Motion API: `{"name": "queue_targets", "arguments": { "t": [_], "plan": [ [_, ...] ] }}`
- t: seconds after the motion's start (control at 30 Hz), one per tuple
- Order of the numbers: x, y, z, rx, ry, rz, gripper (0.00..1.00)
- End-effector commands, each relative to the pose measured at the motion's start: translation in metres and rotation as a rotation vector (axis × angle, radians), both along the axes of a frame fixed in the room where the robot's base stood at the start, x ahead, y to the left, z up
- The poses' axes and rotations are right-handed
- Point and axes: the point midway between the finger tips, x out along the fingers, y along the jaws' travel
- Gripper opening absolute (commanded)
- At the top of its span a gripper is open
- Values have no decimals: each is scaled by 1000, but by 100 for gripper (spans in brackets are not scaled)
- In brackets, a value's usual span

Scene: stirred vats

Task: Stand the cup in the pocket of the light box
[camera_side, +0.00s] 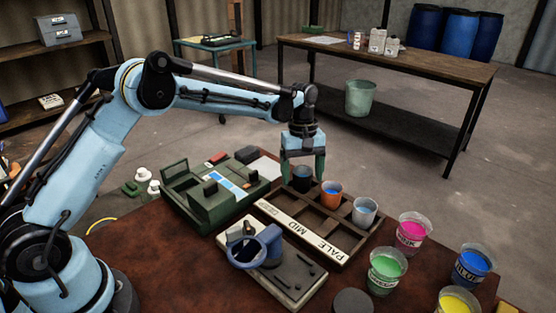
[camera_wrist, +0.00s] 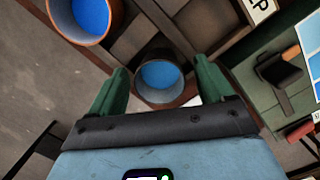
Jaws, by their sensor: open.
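A dark cup (camera_side: 302,184) stands in the far end of the labelled wooden rack (camera_side: 300,228). In the wrist view the cup (camera_wrist: 160,98) holds blue liquid. My gripper (camera_side: 302,172) is over this cup, its green fingers apart on either side of the rim; the wrist view shows the gripper (camera_wrist: 160,88) open around it, with small gaps visible. A green box (camera_side: 178,186) with a blue-and-white strip stands left of the rack; it looks like the light box, and its pocket cannot be made out clearly. Part of it shows at the right of the wrist view (camera_wrist: 265,100).
An orange cup (camera_side: 331,195) with blue liquid and a pale cup (camera_side: 364,212) stand in the same rack. A grey unit with a blue ring (camera_side: 258,246) sits in front. Pink (camera_side: 412,232), green (camera_side: 386,270), blue (camera_side: 472,265) and yellow (camera_side: 457,301) paint cups stand at right.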

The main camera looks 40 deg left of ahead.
Motion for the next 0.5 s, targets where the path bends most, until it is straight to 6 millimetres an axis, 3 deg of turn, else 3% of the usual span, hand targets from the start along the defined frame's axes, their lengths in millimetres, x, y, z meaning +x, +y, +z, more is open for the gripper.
{"name": "queue_targets", "arguments": {
  "t": [0.17,0.5],
  "plan": [
    [0,0,0,0,0,0,81],
    [0,0,0,0,0,0,30]
  ]
}}
